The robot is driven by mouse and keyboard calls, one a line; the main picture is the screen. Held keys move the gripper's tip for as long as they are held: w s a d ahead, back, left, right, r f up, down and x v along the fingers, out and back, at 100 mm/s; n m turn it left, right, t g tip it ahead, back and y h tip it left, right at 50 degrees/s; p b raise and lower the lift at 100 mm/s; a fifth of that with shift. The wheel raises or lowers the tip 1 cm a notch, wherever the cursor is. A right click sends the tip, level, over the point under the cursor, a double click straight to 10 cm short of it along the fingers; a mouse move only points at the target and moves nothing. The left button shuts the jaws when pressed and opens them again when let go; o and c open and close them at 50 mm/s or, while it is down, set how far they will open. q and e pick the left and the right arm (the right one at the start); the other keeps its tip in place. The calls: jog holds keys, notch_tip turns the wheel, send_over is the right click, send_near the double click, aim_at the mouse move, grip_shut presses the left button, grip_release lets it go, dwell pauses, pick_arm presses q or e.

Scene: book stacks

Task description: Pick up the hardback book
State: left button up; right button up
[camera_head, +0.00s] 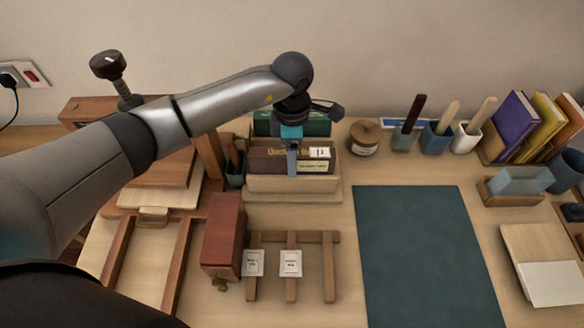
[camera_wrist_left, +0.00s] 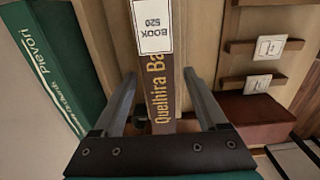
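A brown hardback book (camera_head: 266,160) with yellow lettering and a white label stands spine-up in a wooden holder (camera_head: 290,186). In the left wrist view the brown book (camera_wrist_left: 154,65) shows a "BOOK 520" label. A green book (camera_head: 318,125) stands behind it; its spine reads "Plevori" in the wrist view (camera_wrist_left: 50,65). My left gripper (camera_head: 292,170) points down over the holder. In the wrist view my left gripper (camera_wrist_left: 160,78) is open, one finger on each side of the brown spine; I cannot tell how deep the fingers reach. My right gripper is not in view.
A dark green mat (camera_head: 425,255) lies clear to the right. A reddish box (camera_head: 223,235) and a wooden rack (camera_head: 291,238) with white labels stand in front of the holder. A lidded jar (camera_head: 364,138) and several brush pots stand to the holder's right. A wooden press lies under my left arm.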

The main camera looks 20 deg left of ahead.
pick_arm(q)
grip_shut()
dwell(0.4)
jog(key=shift+r, duration=0.1)
dwell(0.8)
